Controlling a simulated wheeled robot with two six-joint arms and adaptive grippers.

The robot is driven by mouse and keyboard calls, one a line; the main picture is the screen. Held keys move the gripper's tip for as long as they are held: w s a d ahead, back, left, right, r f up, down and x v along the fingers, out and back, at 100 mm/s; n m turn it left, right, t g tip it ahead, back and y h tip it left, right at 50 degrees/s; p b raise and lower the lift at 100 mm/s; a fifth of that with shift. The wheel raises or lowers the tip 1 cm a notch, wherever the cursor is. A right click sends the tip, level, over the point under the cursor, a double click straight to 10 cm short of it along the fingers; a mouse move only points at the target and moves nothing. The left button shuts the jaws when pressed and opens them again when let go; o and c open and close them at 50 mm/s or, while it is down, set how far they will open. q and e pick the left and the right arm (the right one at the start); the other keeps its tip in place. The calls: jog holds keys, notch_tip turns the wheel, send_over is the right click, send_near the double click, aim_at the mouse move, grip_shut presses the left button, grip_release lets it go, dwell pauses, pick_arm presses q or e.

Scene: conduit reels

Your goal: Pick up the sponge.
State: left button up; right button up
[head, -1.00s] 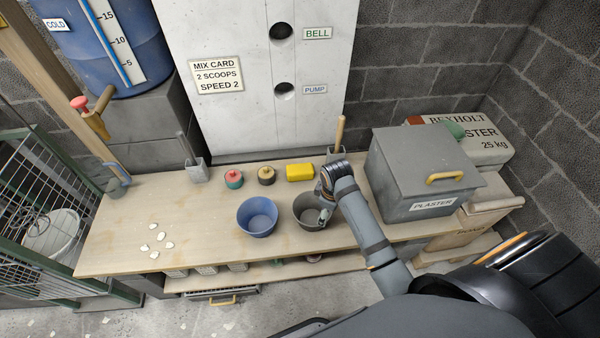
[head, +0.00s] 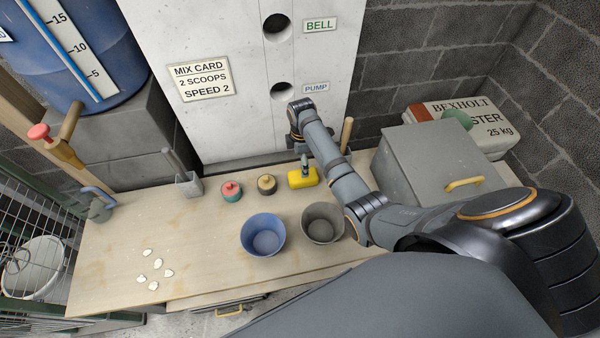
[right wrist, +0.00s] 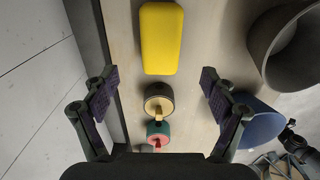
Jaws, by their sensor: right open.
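The yellow sponge (head: 303,178) lies on the wooden bench near the wall panel. It also shows in the right wrist view (right wrist: 161,38), lying past the fingertips. My right gripper (head: 305,162) is above the sponge in the head view, with its fingers partly hidden. In the right wrist view my right gripper (right wrist: 156,85) is open and empty, with the sponge ahead of its fingers and roughly between them. I cannot tell the exact gap in height.
A black-and-tan knobbed pot (head: 267,184) and a red-and-green one (head: 231,190) stand left of the sponge. A blue bucket (head: 262,234) and a grey bucket (head: 323,223) stand in front. A grey plaster bin (head: 430,160) is at right. White chips (head: 155,264) lie at left.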

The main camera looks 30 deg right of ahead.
notch_tip(320, 180, down, 4)
jog(key=shift+s+f, duration=0.1)
jog(key=shift+f, duration=0.25)
jog(key=shift+d+f+b, duration=0.1)
jog(key=shift+f+b, duration=0.2)
jog(key=shift+f, duration=0.2)
jog(key=f, duration=0.4)
jog(key=shift+d+b, duration=0.25)
jog(key=shift+b, duration=0.1)
jog(key=shift+f, duration=0.15)
pick_arm(q)
jog(key=shift+s+f, duration=0.75)
jog(key=shift+s, duration=0.05)
pick_arm(e)
jog(key=c, duration=1.1)
